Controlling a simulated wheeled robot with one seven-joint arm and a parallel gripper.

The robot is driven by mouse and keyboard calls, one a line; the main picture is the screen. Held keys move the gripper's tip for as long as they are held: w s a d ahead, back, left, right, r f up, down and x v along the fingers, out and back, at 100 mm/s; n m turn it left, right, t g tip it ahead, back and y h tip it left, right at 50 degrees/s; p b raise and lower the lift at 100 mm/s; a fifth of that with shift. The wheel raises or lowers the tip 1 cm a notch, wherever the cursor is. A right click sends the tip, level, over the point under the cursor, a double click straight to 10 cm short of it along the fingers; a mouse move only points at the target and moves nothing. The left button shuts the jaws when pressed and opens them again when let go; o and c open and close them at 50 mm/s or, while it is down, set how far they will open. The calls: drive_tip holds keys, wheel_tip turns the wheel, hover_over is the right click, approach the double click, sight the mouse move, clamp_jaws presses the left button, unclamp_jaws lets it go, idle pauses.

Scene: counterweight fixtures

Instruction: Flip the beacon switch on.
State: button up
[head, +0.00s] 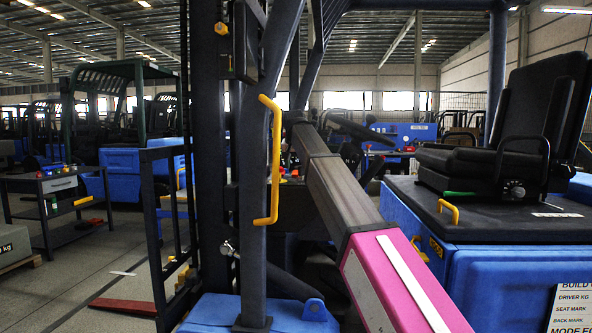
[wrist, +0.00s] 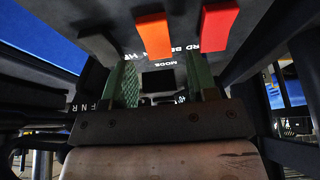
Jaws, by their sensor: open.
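Contact with the panel cannot be told. In the head view my gripper and the switches are hidden.
In the head view a blue forklift with a dark post (head: 252,190) and a yellow grab handle (head: 273,160) stands close to my arm. A black seat (head: 500,150) is at right, the steering wheel (head: 350,128) behind my arm. A dark cart (head: 62,205) stands left, with open floor.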

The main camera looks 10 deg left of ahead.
drive_tip(key=shift+x, duration=1.15)
drive_tip(key=c, duration=0.9)
drive_tip(key=shift+w+a+f+g, duration=0.1)
drive_tip(key=shift+w+g, duration=0.15)
drive_tip(key=shift+g, duration=0.4)
drive_tip(key=shift+w+g, duration=0.2)
drive_tip(key=shift+g, duration=0.45)
drive_tip(key=shift+f+g, duration=0.2)
drive_tip(key=shift+g, duration=0.9)
drive_tip(key=o, duration=0.9)
